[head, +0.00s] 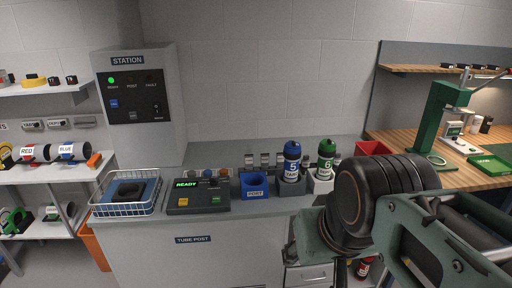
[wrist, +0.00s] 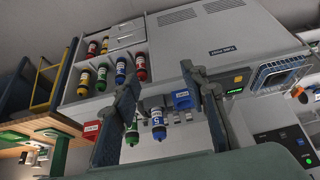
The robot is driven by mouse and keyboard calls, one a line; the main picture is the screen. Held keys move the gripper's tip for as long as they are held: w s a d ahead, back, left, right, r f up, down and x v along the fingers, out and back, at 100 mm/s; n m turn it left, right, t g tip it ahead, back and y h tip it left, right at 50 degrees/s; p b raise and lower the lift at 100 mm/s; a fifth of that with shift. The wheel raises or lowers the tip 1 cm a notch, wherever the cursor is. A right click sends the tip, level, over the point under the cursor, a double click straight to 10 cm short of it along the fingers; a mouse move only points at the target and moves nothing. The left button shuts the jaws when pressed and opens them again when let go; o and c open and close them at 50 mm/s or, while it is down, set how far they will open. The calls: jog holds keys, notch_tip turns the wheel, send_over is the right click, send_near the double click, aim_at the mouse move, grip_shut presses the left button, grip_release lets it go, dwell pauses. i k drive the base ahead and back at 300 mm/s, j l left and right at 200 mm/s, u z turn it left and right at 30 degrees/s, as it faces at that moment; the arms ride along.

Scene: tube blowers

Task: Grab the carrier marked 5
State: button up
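The carrier marked 5 (head: 291,162) has a blue cap and a white label band with a blue 5. It stands upright in a grey holder on the counter, beside the green-capped carrier marked 6 (head: 326,160). In the wrist view, which is upside down, carrier 5 (wrist: 158,122) shows between the fingers but beyond them, and nothing is gripped. The green carrier (wrist: 132,132) is partly covered by the left finger. My gripper (wrist: 162,78) is open and empty. In the head view my arm hides most of it.
A blue bin (head: 254,186) and a control box (head: 198,197) reading READY stand left of carrier 5. A wire basket (head: 126,194) is farther left. A red bin (head: 373,148) is to the right. Several carriers (wrist: 121,70) sit on a lower shelf.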

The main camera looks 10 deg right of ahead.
aim_at(292, 158)
jog(key=i+l+z, duration=0.15)
jog(key=i+z, duration=0.5)
jog(key=i, duration=0.25)
